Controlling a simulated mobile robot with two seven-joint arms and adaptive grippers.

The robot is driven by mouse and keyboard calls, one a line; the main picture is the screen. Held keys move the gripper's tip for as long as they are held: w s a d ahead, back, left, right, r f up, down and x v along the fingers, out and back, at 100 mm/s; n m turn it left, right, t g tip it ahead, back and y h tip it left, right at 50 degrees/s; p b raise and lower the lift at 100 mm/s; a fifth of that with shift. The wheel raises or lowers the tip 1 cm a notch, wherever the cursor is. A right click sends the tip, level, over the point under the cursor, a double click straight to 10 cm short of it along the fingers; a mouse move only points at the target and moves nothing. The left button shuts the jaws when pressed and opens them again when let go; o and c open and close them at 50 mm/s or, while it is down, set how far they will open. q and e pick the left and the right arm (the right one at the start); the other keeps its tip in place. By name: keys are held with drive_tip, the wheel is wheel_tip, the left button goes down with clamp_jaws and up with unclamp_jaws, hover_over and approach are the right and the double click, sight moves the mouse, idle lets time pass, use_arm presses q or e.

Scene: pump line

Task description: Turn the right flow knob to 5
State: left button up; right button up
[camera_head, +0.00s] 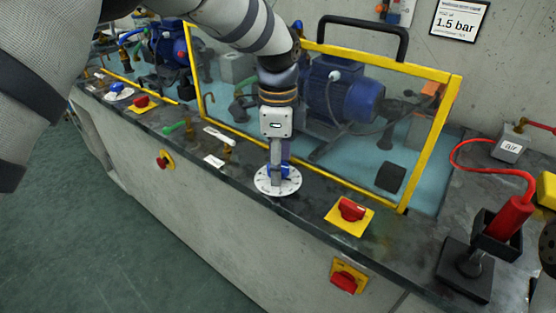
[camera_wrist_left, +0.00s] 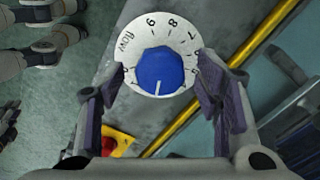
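The right flow knob is a blue knob (camera_head: 285,172) on a round white dial (camera_head: 264,185), on the bench top in front of the yellow-framed guard. In the left wrist view the blue knob (camera_wrist_left: 157,68) sits in the middle of the dial (camera_wrist_left: 134,32). The dial carries the word "flow" and several digits. The knob's white line points toward the bottom of that view; the mark it meets is unreadable. My left gripper (camera_wrist_left: 160,75) is open, pointing down over the dial, with its fingers on either side and visible gaps to the knob. My right gripper is not clearly in view.
A red switch on a yellow plate (camera_head: 349,214) is right of the dial; another red switch (camera_head: 347,277) is on the bench front. The guard's yellow frame (camera_head: 330,176) runs close behind the dial. A red tool (camera_head: 508,217) stands in a black holder farther right. Another dial (camera_head: 118,93) is far left.

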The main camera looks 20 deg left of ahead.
use_arm(q)
drive_tip(key=c, duration=1.1)
drive_tip(key=shift+o, duration=0.2)
drive_tip(key=shift+r+n, duration=0.1)
drive_tip(key=shift+n, duration=0.2)
use_arm(e)
drive_tip(key=shift+w+r, duration=0.1)
use_arm(q)
drive_tip(key=n, duration=0.3)
drive_tip(key=shift+p, duration=0.4)
drive_tip(key=n, duration=0.3)
drive_tip(key=shift+n, duration=0.3)
drive_tip(key=n, duration=0.4)
drive_tip(key=shift+p, duration=0.4)
drive_tip(key=shift+n, duration=2.7)
use_arm(e)
drive_tip(key=shift+w+r+t, duration=0.5)
drive_tip(key=shift+w+r, duration=0.5)
